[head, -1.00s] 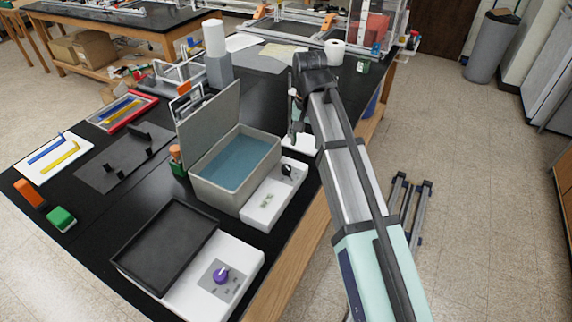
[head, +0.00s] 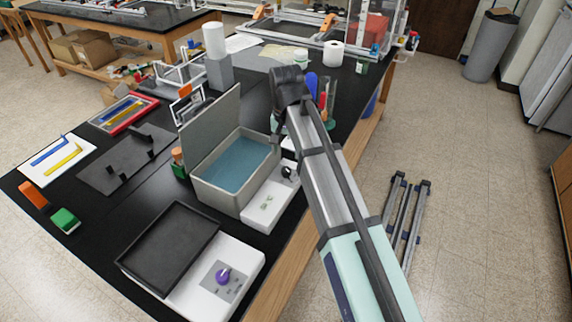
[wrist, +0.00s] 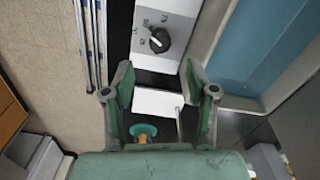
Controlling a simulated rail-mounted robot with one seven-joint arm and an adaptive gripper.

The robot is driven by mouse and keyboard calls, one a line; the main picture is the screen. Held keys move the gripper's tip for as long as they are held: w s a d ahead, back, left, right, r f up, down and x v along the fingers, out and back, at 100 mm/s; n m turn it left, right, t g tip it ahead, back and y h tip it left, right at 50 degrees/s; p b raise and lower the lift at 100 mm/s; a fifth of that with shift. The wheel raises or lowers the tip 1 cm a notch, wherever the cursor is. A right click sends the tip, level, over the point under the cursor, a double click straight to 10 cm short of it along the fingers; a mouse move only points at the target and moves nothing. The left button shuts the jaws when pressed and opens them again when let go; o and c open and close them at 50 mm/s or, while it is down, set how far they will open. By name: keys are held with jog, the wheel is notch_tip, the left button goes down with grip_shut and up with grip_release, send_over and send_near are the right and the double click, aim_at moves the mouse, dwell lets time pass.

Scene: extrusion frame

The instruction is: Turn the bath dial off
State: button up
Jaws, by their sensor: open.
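The water bath (head: 222,200) is a grey box of blue water with its lid raised. Its white control panel (head: 262,212) is on the right side and carries a black dial (head: 287,172). In the wrist view the black dial (wrist: 159,40) has a pale pointer line and small markings too small to read. My gripper (wrist: 157,80) is open and empty. Its fingers are apart on either side of the panel's near end in the wrist view, with the dial beyond the fingertips. In the head view the gripper is mostly hidden by my arm.
A hot plate with a purple dial (head: 223,274) stands at the near end of the black bench. The floor right of the bench holds metal rails (head: 404,215).

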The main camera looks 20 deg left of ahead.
aim_at(286, 169)
jog(key=shift+f+p, duration=0.85)
jog(key=shift+f, duration=3.05)
grip_shut()
